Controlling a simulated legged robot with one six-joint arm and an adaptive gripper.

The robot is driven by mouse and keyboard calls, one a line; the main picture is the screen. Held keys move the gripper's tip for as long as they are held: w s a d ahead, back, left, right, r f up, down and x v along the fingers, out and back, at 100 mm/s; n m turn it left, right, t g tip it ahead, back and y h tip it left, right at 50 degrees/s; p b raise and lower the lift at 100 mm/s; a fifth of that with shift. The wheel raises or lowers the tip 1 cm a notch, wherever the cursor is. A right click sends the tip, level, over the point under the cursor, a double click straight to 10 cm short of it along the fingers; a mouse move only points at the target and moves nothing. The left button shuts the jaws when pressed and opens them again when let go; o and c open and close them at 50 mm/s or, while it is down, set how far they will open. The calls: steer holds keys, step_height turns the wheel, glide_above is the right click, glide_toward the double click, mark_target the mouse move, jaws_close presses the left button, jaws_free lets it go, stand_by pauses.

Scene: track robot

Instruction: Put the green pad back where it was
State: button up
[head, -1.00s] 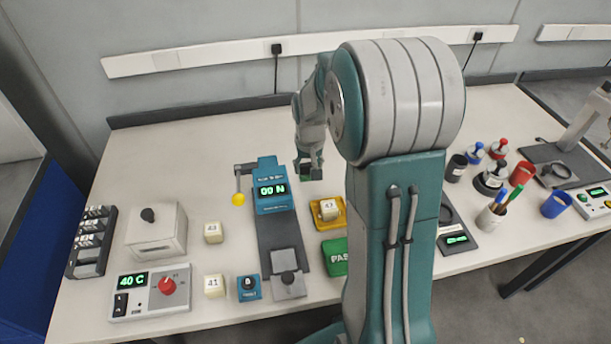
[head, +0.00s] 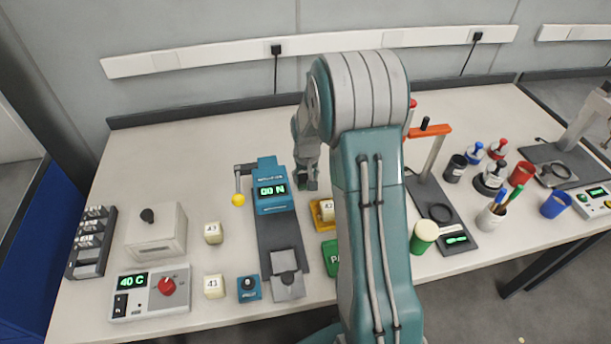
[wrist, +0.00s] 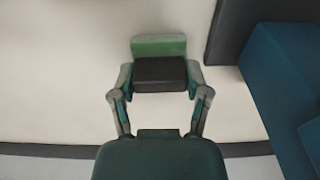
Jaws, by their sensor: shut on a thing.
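My gripper (wrist: 159,80) is shut on a small block with a green face and a dark face, which appears to be the green pad (wrist: 158,47). The pad sits between both fingers in the wrist view, over the pale bench top. In the head view my gripper (head: 306,184) is right of the blue readout machine (head: 271,186) and behind the yellow tray (head: 316,217); the held pad is too small there to make out clearly. Whether it touches the bench cannot be told.
A green tray with white lettering (head: 329,258) is partly hidden by my arm. Cream blocks (head: 213,233) stand left of the machine's dark base (head: 276,232). A stand with an orange top (head: 430,131) is at right.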

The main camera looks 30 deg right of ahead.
steer(key=o, duration=1.1)
step_height(320, 180, up, 12)
steer(key=s, duration=0.1)
steer(key=s+a+r+n+t, duration=0.1)
steer(key=s+a+r+t, duration=0.1)
steer(key=s+a+r, duration=0.7)
steer(key=s+a+r+n+t, duration=0.1)
steer(key=s+a+r, duration=0.1)
steer(key=s, duration=0.6)
steer(key=s+a+r+n+t, duration=0.1)
steer(key=s+a, duration=0.2)
steer(key=s, duration=0.4)
steer(key=shift+s+a+r, duration=0.35)
